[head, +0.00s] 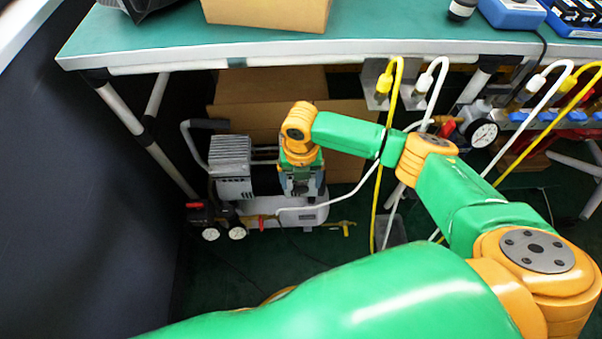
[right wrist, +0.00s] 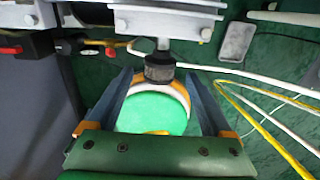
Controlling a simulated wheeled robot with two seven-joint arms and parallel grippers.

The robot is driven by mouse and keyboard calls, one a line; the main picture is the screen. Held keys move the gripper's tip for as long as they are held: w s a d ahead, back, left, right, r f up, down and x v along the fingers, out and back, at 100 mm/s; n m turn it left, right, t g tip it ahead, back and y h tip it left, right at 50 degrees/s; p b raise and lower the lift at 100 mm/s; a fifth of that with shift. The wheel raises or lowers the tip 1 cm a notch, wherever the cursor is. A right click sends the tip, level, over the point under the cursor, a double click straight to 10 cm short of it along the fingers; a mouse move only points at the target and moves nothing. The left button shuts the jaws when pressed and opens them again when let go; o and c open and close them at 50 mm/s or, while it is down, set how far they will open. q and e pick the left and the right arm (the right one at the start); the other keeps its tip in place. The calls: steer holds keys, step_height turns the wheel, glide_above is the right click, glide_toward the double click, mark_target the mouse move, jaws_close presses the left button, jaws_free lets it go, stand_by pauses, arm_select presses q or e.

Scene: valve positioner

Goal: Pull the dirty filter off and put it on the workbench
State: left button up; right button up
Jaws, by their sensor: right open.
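A small black cylinder (right wrist: 160,68), which looks like the filter, hangs on a short metal stem under a pale bolted block (right wrist: 165,22) in the right wrist view. My right gripper (right wrist: 158,77) is open, with one finger on each side of the cylinder and a visible gap to each. In the head view my right gripper (head: 301,188) points down in front of the air compressor (head: 232,168), and the filter cannot be made out there. The workbench (head: 270,45) has a green top and stands above and behind the gripper. My left gripper is in neither view.
A cardboard box (head: 265,12) stands on the bench; bare green top lies to its left and right. Larger cardboard boxes (head: 265,95) sit under the bench. White and yellow hoses (head: 382,180) hang right of the gripper. Gauges (head: 236,231) sit at the compressor's lower left.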

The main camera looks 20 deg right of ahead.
steer(key=shift+f, duration=0.65)
jaws_close()
